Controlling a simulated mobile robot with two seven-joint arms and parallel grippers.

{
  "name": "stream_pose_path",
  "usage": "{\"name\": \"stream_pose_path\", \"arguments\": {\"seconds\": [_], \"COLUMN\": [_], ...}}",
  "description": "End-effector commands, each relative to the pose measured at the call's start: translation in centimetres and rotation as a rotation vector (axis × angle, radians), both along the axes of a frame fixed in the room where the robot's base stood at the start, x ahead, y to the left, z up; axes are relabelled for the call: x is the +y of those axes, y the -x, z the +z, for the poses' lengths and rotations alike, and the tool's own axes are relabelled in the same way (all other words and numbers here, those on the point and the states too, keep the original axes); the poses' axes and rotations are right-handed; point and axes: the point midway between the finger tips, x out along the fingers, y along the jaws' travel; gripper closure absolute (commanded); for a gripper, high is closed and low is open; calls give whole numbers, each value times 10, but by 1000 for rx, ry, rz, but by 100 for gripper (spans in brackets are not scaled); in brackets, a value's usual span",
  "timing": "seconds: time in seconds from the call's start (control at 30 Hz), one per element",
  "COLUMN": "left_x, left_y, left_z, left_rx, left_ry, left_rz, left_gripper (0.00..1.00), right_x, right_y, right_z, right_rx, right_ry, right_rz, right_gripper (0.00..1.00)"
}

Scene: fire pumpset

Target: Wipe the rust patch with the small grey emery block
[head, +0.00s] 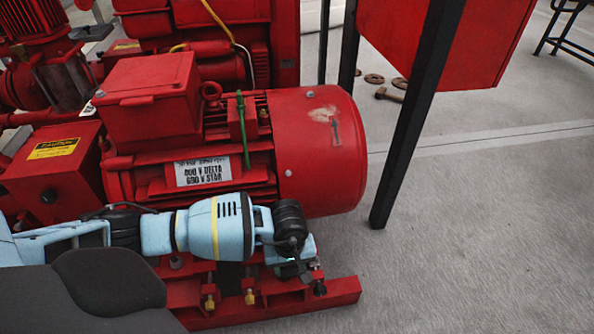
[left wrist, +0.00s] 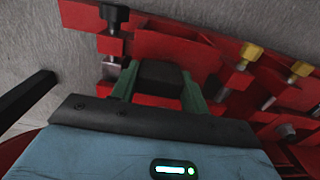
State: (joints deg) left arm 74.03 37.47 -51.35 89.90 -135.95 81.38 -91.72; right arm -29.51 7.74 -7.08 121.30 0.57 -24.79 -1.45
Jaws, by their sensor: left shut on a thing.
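The rust patch (head: 322,114) is a pale, brownish blotch on the upper side of the red motor's end cover (head: 315,165) in the head view. My left gripper (head: 300,270) is low in front of the motor, beside its red base and well below the patch. In the left wrist view its two green fingers are shut on a small dark grey block (left wrist: 160,78), which looks like the emery block. The block is mostly hidden in the head view. I cannot tell whether it touches the base. My right gripper is not in view.
The red base rail (head: 325,294) with brass and black bolts (left wrist: 251,52) lies close to the left gripper. A black post (head: 415,120) stands right of the motor. A green upright strip (head: 243,130) is on the motor's side. The floor at right is largely clear.

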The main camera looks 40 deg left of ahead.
Motion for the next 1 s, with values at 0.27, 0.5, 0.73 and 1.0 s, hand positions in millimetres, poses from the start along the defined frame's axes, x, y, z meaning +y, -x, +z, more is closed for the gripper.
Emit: {"name": "stream_pose_path", "arguments": {"seconds": [0.27, 0.5, 0.73, 1.0], "left_x": [4, 12, 22, 24], "left_y": [4, 13, 25, 27], "left_z": [0, 0, -1, -2], "left_rx": [0, 0, -1, -1], "left_ry": [0, -1, -1, 0], "left_rz": [0, 1, 1, 0], "left_gripper": [73, 73, 73, 73], "right_x": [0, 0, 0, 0], "right_y": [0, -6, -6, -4], "right_z": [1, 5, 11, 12], "right_rx": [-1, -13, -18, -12], "right_ry": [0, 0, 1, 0], "right_rz": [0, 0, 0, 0], "right_gripper": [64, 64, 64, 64]}}
